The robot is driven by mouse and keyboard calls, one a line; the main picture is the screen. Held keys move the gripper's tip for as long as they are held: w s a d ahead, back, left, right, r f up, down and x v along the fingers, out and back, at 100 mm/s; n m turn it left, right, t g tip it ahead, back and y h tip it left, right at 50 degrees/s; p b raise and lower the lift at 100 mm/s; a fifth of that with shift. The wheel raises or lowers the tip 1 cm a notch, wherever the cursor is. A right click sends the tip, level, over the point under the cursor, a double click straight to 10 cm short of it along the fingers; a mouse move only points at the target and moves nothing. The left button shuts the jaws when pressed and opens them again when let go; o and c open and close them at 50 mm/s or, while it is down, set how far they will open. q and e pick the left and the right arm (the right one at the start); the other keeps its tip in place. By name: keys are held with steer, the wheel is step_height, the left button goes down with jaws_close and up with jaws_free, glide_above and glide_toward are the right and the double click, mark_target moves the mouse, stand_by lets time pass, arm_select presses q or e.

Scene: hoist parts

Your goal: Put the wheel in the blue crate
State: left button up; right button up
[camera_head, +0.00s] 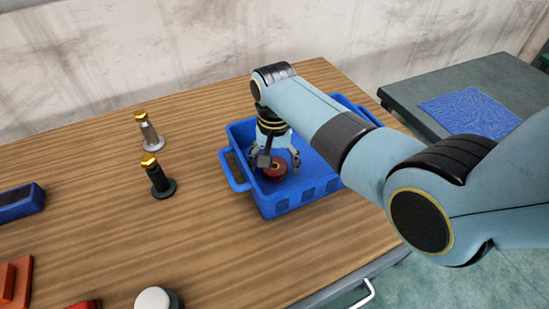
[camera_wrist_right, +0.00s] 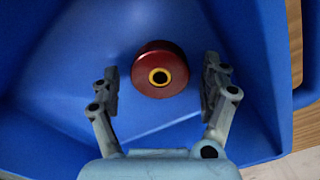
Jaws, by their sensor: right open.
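The wheel (camera_head: 276,170) is dark red with a yellow-rimmed centre hole. In the right wrist view the wheel (camera_wrist_right: 160,76) lies inside the blue crate (camera_wrist_right: 265,60), with blue around it on all sides. In the head view the crate (camera_head: 292,204) stands on the wooden table. My right gripper (camera_head: 279,168) is inside the crate. In the wrist view the right gripper (camera_wrist_right: 160,84) is open, one finger on each side of the wheel, with gaps showing. My left gripper is not in view.
Two posts with gold tops, one silver (camera_head: 149,134) and one black (camera_head: 160,180), stand left of the crate. A blue block (camera_head: 20,203) and red parts (camera_head: 14,283) lie at the left. A white-topped part (camera_head: 156,299) is at the front. A blue mat (camera_head: 470,112) lies on a side table.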

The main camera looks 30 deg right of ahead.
mark_target(274, 166)
step_height(274, 166, up, 12)
steer(key=shift+r+p, duration=0.15)
steer(key=shift+p, duration=0.25)
stand_by(0.4)
